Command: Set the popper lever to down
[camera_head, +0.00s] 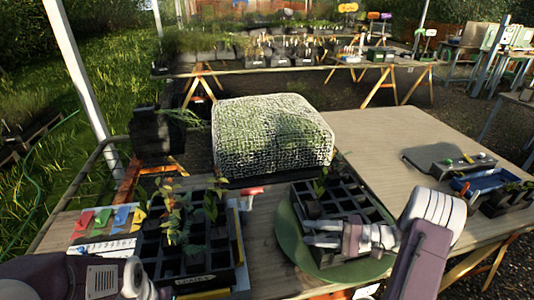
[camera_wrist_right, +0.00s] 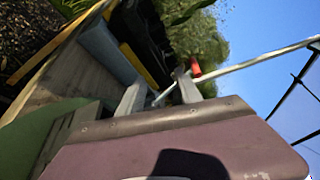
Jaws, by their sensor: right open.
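A red handle (camera_head: 251,190), which looks like the popper lever, sticks up at the right edge of the left black cell tray (camera_head: 238,232). It looks raised, but its exact angle is hard to tell. In the right wrist view a small red piece (camera_wrist_right: 195,69), likely the same handle, shows just beyond the fingertips. My right gripper (camera_head: 306,232) is open with nothing between its fingers. It is over the right cell tray, to the right of and nearer than the red handle, apart from it. My left arm shows at lower left; its fingers are not visible.
The right cell tray (camera_head: 354,190) stands on a round green base (camera_head: 285,228). A mesh-covered dome (camera_head: 272,135) stands behind. Coloured tags (camera_head: 102,219) lie left of the seedlings. A grey box (camera_head: 450,168) and blue tray (camera_head: 483,181) sit at right. The table between is bare.

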